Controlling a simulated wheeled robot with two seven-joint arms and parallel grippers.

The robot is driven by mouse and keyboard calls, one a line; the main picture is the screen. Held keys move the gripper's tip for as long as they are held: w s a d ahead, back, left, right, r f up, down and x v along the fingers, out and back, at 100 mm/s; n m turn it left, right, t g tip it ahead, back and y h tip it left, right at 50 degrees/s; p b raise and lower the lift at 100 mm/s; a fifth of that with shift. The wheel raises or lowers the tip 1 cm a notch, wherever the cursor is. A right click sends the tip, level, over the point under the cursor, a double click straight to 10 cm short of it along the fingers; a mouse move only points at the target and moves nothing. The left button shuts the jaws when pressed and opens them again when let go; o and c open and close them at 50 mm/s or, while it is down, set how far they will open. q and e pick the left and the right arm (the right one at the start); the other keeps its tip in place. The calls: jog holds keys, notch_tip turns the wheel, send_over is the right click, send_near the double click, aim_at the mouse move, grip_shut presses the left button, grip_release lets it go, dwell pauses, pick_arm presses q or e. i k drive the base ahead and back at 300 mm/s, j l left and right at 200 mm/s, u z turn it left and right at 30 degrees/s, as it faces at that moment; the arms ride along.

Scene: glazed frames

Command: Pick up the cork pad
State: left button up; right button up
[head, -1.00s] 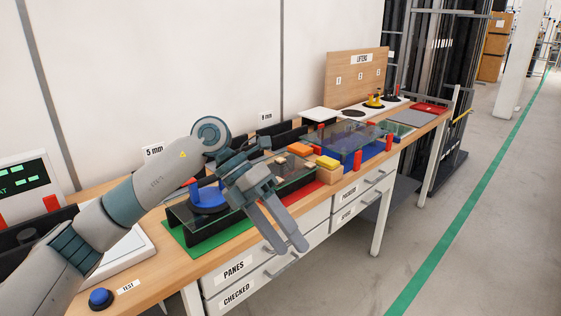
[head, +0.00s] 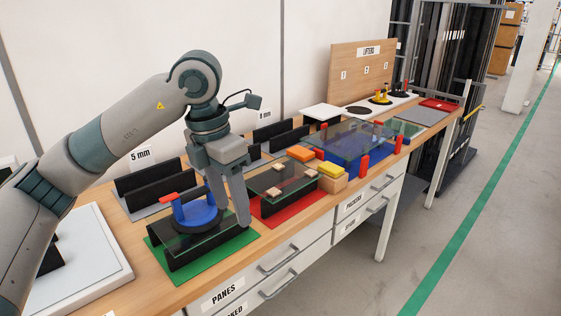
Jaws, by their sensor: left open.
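Several small tan pads, which look like cork pads (head: 272,191), lie on a glass pane (head: 283,181) above a red mat (head: 290,212), right of my left gripper. More tan pads sit toward the pane's far edge. My left gripper (head: 227,212) points down, open, with nothing seen between its fingers. It hangs in front of or over the right side of a blue suction lifter (head: 195,215); I cannot tell whether it touches it. The lifter has a red lever and sits on glass over black supports on a green mat (head: 245,238). My right gripper is not in view.
An orange block (head: 300,153) and a yellow block (head: 331,168) stand right of the pads, the yellow one on a tan block. Red posts (head: 364,165) surround a blue glass-topped area farther right. Black racks (head: 150,188) stand behind. The bench's front edge has drawers below.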

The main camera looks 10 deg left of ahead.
aim_at(278, 166)
jog(key=i, duration=1.55)
